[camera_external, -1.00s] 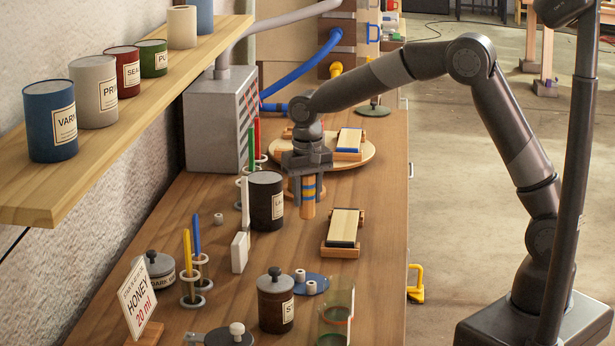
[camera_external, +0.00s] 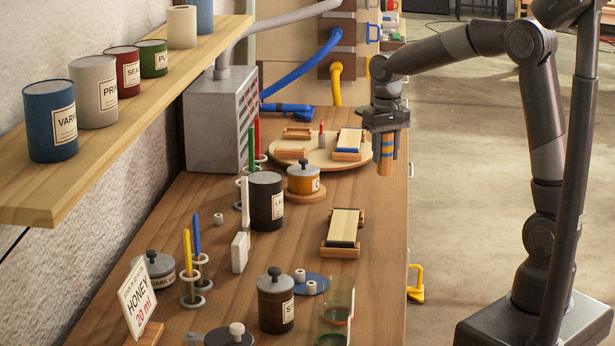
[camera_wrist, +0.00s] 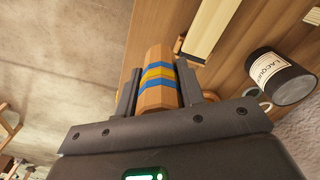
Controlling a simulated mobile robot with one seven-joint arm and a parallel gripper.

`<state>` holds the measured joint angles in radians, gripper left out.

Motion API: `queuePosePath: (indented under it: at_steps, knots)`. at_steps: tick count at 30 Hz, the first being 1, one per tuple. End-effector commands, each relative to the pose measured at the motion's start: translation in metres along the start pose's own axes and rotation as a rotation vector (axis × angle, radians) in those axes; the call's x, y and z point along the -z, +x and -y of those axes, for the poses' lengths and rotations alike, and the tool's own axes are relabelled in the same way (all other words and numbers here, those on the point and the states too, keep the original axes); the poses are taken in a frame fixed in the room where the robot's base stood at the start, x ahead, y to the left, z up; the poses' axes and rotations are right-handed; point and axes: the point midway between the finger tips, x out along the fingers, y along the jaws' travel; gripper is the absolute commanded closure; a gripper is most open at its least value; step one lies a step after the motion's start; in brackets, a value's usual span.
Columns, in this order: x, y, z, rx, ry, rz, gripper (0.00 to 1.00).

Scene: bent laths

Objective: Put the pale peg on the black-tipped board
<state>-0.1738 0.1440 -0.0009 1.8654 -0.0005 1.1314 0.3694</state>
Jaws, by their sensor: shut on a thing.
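The black-tipped board (camera_external: 344,224) is a pale slab with dark ends in a wooden cradle, near the right edge of the bench. A pale slab also shows at the top of the wrist view (camera_wrist: 208,28). My gripper (camera_external: 386,158) is shut on a tan wooden peg (camera_external: 385,167) with blue and yellow bands. It holds the peg upright in the air, by the bench's right edge, beyond and to the right of the board. In the wrist view the peg (camera_wrist: 158,97) sits between both fingers. The board's top looks bare.
A black lacquer tin (camera_external: 266,203) and an orange jar (camera_external: 303,179) stand left of the board. A round wooden tray (camera_external: 290,151) holds a blue-tipped board (camera_external: 349,139) and a small red peg (camera_external: 321,134). Bare bench lies between this tray and the black-tipped board.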

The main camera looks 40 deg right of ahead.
Motion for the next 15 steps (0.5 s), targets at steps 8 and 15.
queuePosePath:
  at_steps: [8, 15]
  knots:
    - [-0.001, 0.034, 0.055, -0.001, -0.007, 0.004, 0.89]
    - [0.000, 0.061, 0.100, 0.000, -0.004, 0.002, 0.89]
